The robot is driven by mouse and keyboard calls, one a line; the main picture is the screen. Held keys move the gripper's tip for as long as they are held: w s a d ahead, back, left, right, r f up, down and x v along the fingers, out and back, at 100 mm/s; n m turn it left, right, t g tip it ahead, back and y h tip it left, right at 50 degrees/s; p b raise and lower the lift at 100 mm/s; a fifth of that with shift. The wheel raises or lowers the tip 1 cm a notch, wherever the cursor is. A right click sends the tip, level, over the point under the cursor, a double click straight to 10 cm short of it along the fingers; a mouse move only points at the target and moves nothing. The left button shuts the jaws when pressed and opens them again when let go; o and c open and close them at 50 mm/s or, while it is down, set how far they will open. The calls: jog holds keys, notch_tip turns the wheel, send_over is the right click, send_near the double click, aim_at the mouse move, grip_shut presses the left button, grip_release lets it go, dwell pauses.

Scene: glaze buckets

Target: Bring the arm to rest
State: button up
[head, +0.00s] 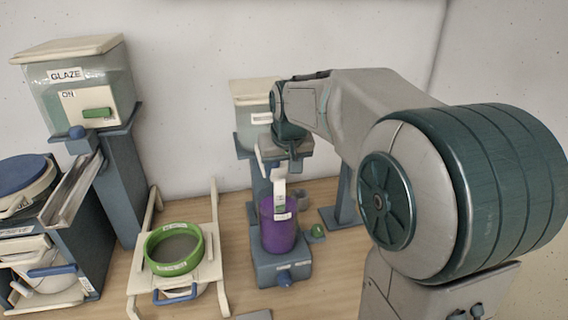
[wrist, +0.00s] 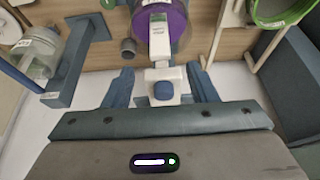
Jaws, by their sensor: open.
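My gripper (head: 287,160) is at the end of my arm, over the work surface in the middle of the head view. In the wrist view its two blue fingers (wrist: 162,84) stand apart. A white piece with a blue knob (wrist: 165,91) shows between them, and no finger visibly presses on it. A purple container (head: 279,235) stands on a blue-grey base below my gripper. It also shows at the top of the wrist view (wrist: 178,38), with a white labelled strip in front of it. My forearm partly hides the area behind.
A green-rimmed sieve (head: 174,248) sits on a cream rack left of the purple container. A glaze hopper (head: 75,85) stands on a blue-grey post at far left, beside a cabinet with a blue lid (head: 22,172). Another hopper (head: 252,97) is behind my gripper, near the wall.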

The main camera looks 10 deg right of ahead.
jog(key=s+f, duration=0.3)
jog(key=s, duration=0.9)
jog(key=s+f, duration=0.3)
jog(key=s, duration=0.9)
jog(key=shift+s+g, duration=0.25)
jog(key=shift+g, duration=0.15)
